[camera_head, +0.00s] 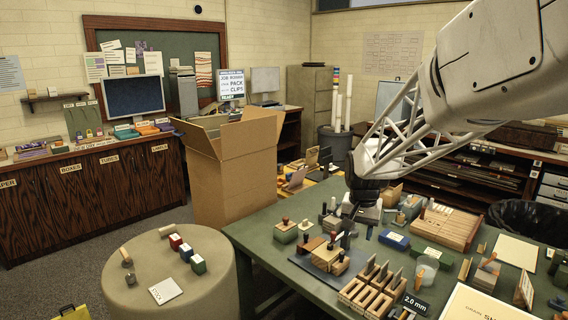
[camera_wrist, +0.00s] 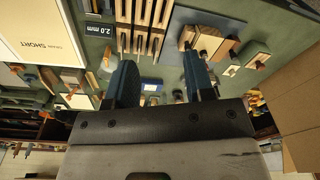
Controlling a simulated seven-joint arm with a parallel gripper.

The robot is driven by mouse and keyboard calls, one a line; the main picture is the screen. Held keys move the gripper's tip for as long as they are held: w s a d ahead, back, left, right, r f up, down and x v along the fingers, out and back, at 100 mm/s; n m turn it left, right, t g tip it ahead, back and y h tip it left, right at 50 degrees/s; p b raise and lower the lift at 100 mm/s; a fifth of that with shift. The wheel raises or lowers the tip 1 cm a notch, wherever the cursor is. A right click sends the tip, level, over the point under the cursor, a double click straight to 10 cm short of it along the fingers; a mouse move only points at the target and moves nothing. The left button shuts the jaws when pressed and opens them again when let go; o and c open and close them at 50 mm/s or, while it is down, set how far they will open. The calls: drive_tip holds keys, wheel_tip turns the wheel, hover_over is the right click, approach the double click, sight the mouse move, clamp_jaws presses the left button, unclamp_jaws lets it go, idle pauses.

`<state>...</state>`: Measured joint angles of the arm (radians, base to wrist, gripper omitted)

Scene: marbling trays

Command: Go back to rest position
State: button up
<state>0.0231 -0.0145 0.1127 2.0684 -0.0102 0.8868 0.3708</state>
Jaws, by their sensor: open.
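My gripper (camera_head: 352,212) hangs over the green work table (camera_head: 262,240), at the end of my arm reaching in from the upper right. In the wrist view its two dark fingers (camera_wrist: 161,82) are spread apart with nothing between them. Below and beyond the fingers lie the wooden slotted rack (camera_wrist: 146,30) and a blue-labelled block (camera_wrist: 151,86). The rack also shows in the head view (camera_head: 372,292), near the table's front. I cannot tell the exact height of the fingertips above the table.
Wooden stamps and blocks (camera_head: 327,256) on a dark mat crowd the table near my gripper. A ridged wooden tray (camera_head: 445,227) lies to the right. A tall cardboard box (camera_head: 236,165) stands behind the table. A round stool (camera_head: 150,262) with small coloured blocks stands at left.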

drive_tip(key=s+r+n, duration=0.1)
drive_tip(key=s+n, duration=0.1)
drive_tip(key=s, duration=1.5)
drive_tip(key=s+a+r+n+t, duration=0.1)
drive_tip(key=s+r+n, duration=0.1)
drive_tip(key=s, duration=1.5)
drive_tip(key=shift+t, duration=0.3)
